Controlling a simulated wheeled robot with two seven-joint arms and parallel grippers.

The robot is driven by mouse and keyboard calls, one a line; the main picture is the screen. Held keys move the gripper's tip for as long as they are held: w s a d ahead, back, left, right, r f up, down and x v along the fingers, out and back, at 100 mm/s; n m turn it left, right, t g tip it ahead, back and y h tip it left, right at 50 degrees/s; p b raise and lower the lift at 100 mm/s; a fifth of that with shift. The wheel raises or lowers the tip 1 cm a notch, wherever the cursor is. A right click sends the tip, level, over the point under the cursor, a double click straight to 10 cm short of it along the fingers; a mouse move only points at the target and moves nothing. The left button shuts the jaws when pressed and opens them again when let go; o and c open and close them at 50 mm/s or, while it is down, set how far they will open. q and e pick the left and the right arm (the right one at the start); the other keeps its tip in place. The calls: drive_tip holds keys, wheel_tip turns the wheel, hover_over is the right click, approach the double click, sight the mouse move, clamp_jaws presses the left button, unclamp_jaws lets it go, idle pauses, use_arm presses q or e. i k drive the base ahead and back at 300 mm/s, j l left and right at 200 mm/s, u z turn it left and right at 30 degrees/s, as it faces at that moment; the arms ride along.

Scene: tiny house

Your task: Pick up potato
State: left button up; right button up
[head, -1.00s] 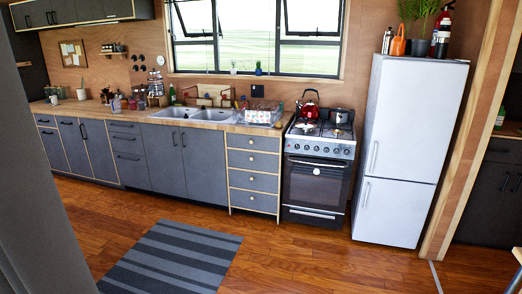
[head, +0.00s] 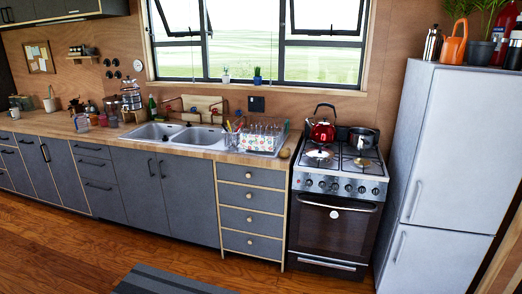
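A small tan, rounded thing that looks like the potato (head: 285,153) lies on the wooden counter (head: 228,156) at its right end. It sits between the dish rack and the stove, near the counter's front edge. It is small in the picture, so its exact shape is hard to tell. Neither of my grippers shows in the head view.
A dish rack (head: 262,138) and a double sink (head: 185,136) are left of it. The stove (head: 335,215) carries a red kettle (head: 321,131) and a pot (head: 362,138). A white fridge (head: 432,160) stands right. The wooden floor is open, with a striped rug (head: 165,280).

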sight(285, 152)
drive_tip(key=i, duration=1.8)
